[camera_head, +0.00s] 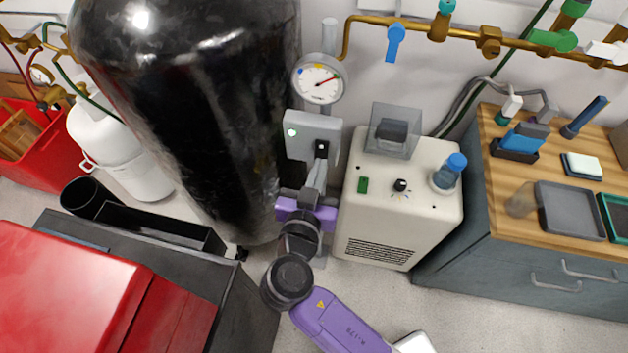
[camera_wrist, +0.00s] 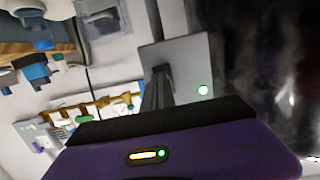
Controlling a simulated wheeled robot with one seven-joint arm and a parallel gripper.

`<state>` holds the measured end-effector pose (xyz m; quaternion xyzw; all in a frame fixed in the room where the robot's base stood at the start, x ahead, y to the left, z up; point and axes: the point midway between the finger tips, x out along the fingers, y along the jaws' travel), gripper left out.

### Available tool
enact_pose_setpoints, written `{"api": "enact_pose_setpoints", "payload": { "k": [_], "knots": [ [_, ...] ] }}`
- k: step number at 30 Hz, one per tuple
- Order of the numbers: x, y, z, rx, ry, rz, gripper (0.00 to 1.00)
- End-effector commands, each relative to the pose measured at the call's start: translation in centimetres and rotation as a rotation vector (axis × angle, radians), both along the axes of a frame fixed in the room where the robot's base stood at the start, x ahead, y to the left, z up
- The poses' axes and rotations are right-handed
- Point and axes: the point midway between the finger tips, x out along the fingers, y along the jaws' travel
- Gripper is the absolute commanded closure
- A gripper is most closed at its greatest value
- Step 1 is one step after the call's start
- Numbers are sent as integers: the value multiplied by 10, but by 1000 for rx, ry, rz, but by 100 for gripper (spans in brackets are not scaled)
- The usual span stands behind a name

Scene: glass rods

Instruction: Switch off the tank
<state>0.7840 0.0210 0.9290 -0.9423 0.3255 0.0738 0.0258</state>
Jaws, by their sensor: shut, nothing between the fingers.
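The large black tank (camera_head: 195,90) stands at the centre left, and its dark side shows at the right of the wrist view (camera_wrist: 270,60). Beside it, a grey control box (camera_head: 300,146) sits below a round dial gauge (camera_head: 319,79). The box has a pale green lit lamp (camera_head: 292,132) and a black switch (camera_head: 321,147). My gripper (camera_head: 320,164) is shut and empty, its tips at or just in front of the switch. The wrist view shows the fingers (camera_wrist: 158,82) over the box face (camera_wrist: 185,57), the lamp (camera_wrist: 203,90) beside them. Contact and the switch's position cannot be told.
A cream machine (camera_head: 385,225) with a clear cover stands close right of my gripper. A wooden-topped cabinet (camera_head: 490,225) is further right. A brass pipe (camera_head: 490,40) with valves runs along the wall. A red-and-dark unit (camera_head: 75,285) fills the lower left.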

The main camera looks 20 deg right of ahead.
Motion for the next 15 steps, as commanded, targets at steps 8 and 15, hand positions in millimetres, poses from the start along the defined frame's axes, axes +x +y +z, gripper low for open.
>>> {"api": "enact_pose_setpoints", "payload": {
  "k": [8,15],
  "knots": [
    [8,-7,-2,1,0,0,100],
    [8,-7,-2,1,1,0,100]
  ]
}}
